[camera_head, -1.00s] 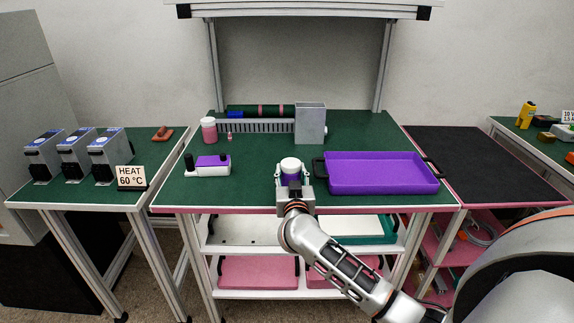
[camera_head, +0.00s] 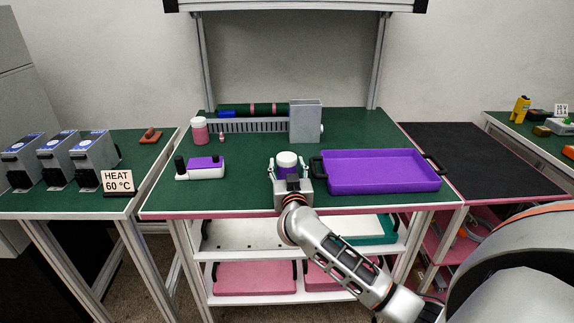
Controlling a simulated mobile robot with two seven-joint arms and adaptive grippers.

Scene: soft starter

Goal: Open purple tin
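The purple tin (camera_head: 287,172), a small purple pot with a white lid (camera_head: 287,158), stands upright near the front middle of the green workbench. The lid sits on top of it. My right gripper (camera_head: 289,165) comes in from the front, with one finger on each side of the tin. Its fingers appear spread, with small gaps beside the tin. The gripper's palm hides the tin's lower front. My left gripper is not in view.
A purple tray (camera_head: 380,172) stands close on the right. A white and purple device (camera_head: 200,169) is to the left. A pink jar (camera_head: 200,131), a rack (camera_head: 250,126) and a grey box (camera_head: 306,121) stand behind. Green bench is clear between them.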

